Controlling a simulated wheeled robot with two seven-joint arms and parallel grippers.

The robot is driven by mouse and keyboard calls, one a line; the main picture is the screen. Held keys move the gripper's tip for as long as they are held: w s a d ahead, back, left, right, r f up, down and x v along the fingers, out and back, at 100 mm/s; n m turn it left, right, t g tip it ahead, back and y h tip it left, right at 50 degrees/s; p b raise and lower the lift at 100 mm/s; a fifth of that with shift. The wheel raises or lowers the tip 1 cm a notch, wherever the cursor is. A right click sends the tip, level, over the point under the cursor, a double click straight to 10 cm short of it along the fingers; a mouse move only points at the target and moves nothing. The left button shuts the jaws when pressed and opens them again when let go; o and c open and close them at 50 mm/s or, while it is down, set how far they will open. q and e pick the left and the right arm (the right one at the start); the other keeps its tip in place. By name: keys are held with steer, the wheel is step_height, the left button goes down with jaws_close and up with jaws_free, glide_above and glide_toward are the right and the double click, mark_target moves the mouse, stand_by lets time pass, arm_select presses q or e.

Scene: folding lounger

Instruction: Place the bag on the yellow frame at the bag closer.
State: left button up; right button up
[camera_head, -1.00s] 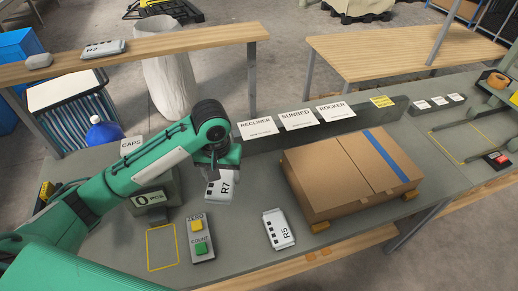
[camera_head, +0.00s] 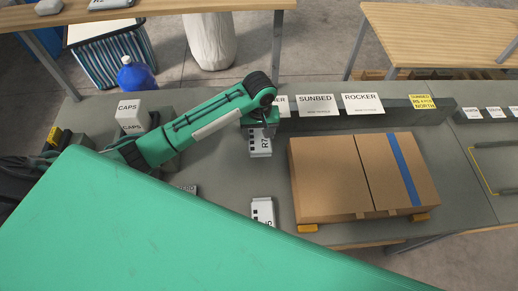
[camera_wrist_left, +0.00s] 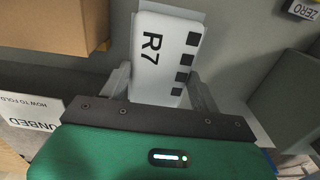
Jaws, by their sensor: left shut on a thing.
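My left gripper (camera_head: 263,131) is shut on a white bag (camera_head: 260,146) marked R7, near the sign strip and left of the cardboard box. In the left wrist view the bag (camera_wrist_left: 168,50) sits between the two fingers (camera_wrist_left: 160,85), with its label showing. The yellow frame (camera_head: 480,170) is a thin outline on the grey bench at the far right, partly cut off by the picture edge. It is well apart from the held bag, beyond the box. The closer itself cannot be made out. My right gripper is not in view.
A cardboard box (camera_head: 330,178) with a blue stripe stands between the bag and the frame. The sign strip (camera_head: 391,121) runs behind. My green arm covers much of the foreground. Bare bench lies right of the box.

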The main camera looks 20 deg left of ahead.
arm_select(q)
steer(key=p, duration=0.1)
glide_above(260, 158)
step_height(260, 158, down, 8)
steer(key=shift+f, duration=0.1)
steer(key=shift+f+p, duration=0.45)
steer(key=shift+f, duration=1.5)
steer(key=o, duration=0.9)
steer(key=shift+f, duration=0.15)
steer(key=shift+o, duration=0.5)
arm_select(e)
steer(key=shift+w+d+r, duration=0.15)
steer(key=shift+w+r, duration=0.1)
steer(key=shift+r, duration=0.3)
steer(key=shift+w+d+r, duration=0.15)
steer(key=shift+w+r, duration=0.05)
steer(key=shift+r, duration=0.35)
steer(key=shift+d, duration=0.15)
